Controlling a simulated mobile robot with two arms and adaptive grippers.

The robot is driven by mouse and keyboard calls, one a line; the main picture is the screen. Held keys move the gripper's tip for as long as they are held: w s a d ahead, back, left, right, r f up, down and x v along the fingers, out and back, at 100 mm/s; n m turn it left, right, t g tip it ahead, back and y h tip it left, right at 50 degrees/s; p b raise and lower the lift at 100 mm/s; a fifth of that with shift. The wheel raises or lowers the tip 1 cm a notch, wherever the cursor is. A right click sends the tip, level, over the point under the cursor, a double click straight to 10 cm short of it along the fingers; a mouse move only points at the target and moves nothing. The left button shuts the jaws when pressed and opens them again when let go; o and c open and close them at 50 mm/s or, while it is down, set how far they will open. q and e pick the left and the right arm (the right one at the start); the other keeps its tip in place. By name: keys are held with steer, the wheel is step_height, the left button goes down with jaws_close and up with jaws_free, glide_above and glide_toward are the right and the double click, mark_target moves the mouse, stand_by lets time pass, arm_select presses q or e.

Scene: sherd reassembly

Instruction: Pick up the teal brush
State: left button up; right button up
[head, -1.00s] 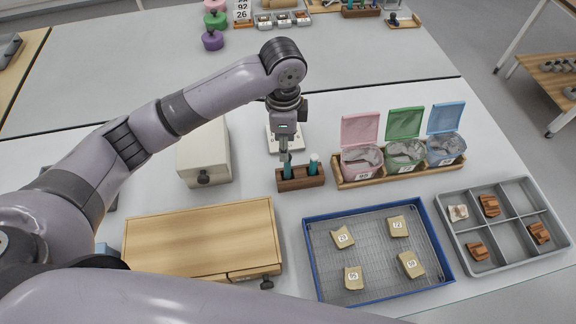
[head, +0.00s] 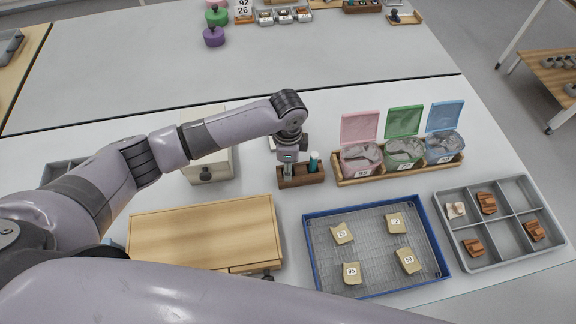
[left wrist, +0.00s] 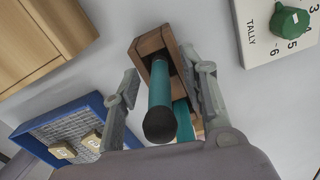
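A teal tool with a rounded dark end (left wrist: 160,105), which looks like the teal brush, stands in the small wooden holder (head: 302,180). The holder also shows in the left wrist view (left wrist: 150,45). My left gripper (head: 288,163) is above the holder's left end in the head view. In the left wrist view its fingers (left wrist: 160,72) are apart on either side of the teal tool, with gaps. A second teal tool (head: 314,161) with a pale top stands in the holder's right end; it is partly hidden in the left wrist view (left wrist: 183,120). My right gripper is not visible.
A wooden rack with pink, green and blue lidded bins (head: 405,153) stands close right. A blue-rimmed tray (head: 309,245) with labelled sherds and a grey compartment tray (head: 520,215) lie in front. A wooden box (head: 200,230) and cream box (head: 208,160) stand left.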

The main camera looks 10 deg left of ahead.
arm_select(q)
steer(key=shift+c, duration=0.5)
steer(key=c, duration=0.8)
jaws_close()
steer(key=shift+r, duration=0.1)
step_height(320, 180, up, 20)
steer(key=b, duration=0.1)
steer(key=shift+b, duration=0.3)
